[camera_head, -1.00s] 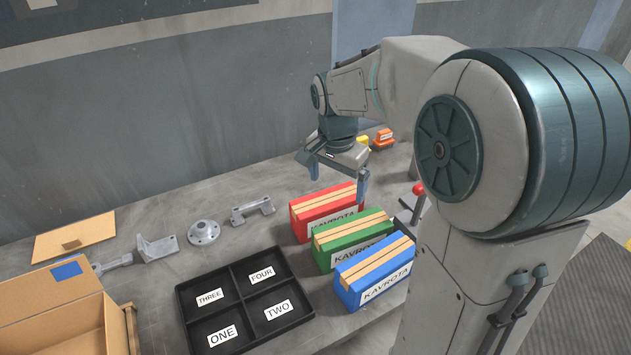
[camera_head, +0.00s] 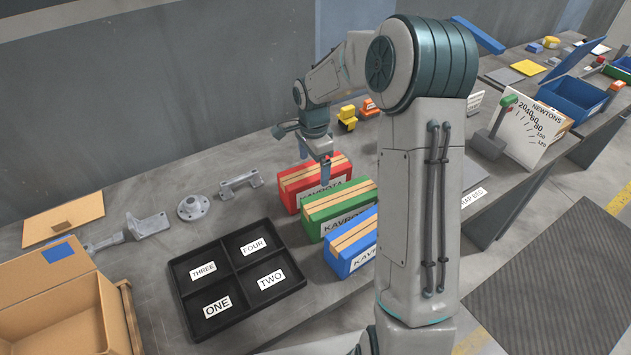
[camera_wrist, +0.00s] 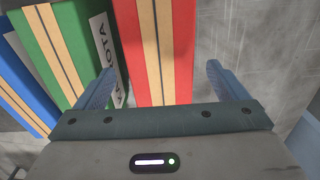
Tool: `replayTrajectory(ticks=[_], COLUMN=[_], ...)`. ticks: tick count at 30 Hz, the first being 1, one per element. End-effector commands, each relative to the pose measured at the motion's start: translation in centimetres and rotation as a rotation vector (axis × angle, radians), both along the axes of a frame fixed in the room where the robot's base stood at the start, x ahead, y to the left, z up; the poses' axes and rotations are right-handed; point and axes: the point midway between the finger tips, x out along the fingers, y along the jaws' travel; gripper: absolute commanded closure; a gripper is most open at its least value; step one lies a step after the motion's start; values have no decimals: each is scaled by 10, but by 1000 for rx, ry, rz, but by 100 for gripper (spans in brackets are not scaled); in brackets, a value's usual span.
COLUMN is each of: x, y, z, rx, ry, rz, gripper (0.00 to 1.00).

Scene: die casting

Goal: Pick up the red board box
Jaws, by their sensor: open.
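The red board box (camera_head: 292,188) stands on the grey table behind the green and blue boxes, with tan strips along its top and a white label on its front. My gripper (camera_head: 318,160) is just above it in the head view. In the wrist view my open gripper (camera_wrist: 166,84) points down at the red box (camera_wrist: 182,50), with one finger on each side of it. The left finger is in the space by the white label, near the green box. The right finger is over bare table. I cannot tell whether either finger touches the box.
The green box (camera_head: 316,219) and blue box (camera_head: 340,265) stand close in front. A yellow item (camera_head: 347,119) stands behind.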

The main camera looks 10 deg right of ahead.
Motion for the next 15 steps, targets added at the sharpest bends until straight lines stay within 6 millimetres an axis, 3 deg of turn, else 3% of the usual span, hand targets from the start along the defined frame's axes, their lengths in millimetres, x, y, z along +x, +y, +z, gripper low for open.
replayTrajectory(ticks=[5, 15], x=[0, 1], y=[-1, -4], z=[-11, -53], rx=[0, 1], ry=[2, 1], rz=[1, 1], gripper=[7, 7])
